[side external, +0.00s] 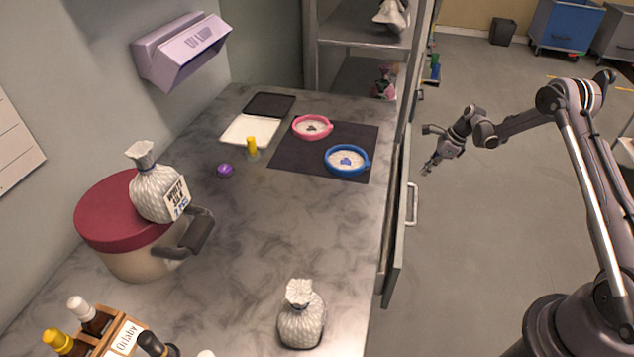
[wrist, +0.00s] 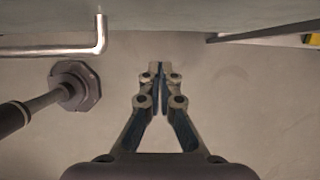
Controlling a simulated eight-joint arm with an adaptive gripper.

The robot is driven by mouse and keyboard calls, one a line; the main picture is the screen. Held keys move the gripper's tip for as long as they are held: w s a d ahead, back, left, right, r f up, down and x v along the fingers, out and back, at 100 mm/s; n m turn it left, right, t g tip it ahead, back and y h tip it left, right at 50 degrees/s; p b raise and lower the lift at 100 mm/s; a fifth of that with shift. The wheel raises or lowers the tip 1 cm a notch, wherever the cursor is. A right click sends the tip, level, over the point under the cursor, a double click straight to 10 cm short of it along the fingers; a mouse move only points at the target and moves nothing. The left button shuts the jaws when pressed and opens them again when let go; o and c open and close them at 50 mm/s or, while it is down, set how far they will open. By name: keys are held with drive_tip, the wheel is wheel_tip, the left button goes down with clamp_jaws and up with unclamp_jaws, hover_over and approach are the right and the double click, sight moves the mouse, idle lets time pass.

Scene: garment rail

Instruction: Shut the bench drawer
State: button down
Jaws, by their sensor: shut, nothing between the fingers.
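The bench drawer (side external: 398,250) is on the right side of the marble-topped bench. Its grey front stands out from the bench edge, with a dark gap behind it, so it looks partly open. A pale bar handle (side external: 412,204) is on its front; a bar handle also shows at upper left in the wrist view (wrist: 50,51). My gripper (side external: 427,170) is over the floor, to the right of the drawer front and above the handle in the side view, apart from both. In the wrist view my gripper's fingertips (wrist: 157,66) are together and empty, right of the handle.
The bench top (side external: 255,235) holds a lidded pot (side external: 120,255), white sacks, and a dark mat (side external: 290,158) with a pink bowl (side external: 311,128) and a blue bowl (side external: 345,160). A shelf unit (side external: 365,45) stands behind.

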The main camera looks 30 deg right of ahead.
drive_tip(key=v, duration=0.8)
drive_tip(key=s+d+f+t+y, duration=0.2)
drive_tip(key=s+d+t+y, duration=0.1)
drive_tip(key=w+a+r+x, duration=0.1)
drive_tip(key=r+x, duration=0.1)
drive_tip(key=x, duration=1.1)
drive_tip(key=shift+w, duration=0.35)
drive_tip(key=shift+a, duration=0.1)
